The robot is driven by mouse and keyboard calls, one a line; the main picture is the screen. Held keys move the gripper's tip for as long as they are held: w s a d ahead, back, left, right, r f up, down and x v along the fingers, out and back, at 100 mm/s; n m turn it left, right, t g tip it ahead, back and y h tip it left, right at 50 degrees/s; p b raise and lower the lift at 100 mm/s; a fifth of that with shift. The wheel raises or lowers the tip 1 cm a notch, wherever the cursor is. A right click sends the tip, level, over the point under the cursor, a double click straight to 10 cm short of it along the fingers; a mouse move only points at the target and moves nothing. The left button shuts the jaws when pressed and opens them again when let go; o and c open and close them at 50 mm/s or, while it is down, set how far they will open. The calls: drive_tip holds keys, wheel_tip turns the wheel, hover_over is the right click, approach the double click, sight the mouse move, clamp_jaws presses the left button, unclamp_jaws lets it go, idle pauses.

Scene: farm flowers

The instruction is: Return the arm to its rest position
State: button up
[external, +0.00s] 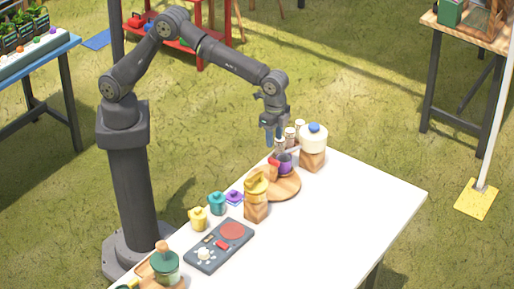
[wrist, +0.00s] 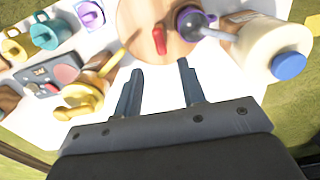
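My gripper (external: 272,136) hangs from my raised arm above the far end of the white table. In the wrist view my gripper (wrist: 160,85) has its two fingers spread apart with nothing between them. Below it is a round wooden board (external: 284,187), which also shows in the wrist view (wrist: 137,22). A red object (wrist: 159,40) and a purple container (wrist: 188,20) with a pale handle or spout sit on the board. Both are apart from the fingers in the wrist view.
A white jar with a blue lid (external: 313,142) stands just right of my gripper. The table's right side is bare (external: 365,205).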

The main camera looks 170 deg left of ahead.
sight(274, 160)
wheel_tip(274, 160, down, 9)
drive_tip(key=shift+r, duration=0.1)
idle(0.5)
wheel_tip(274, 160, up, 18)
wheel_tip(274, 160, down, 18)
drive_tip(key=shift+r, duration=0.25)
drive_tip(key=shift+f, duration=0.35)
drive_tip(key=n, duration=0.5)
drive_tip(key=shift+n, duration=2.2)
drive_tip(key=shift+r, duration=0.1)
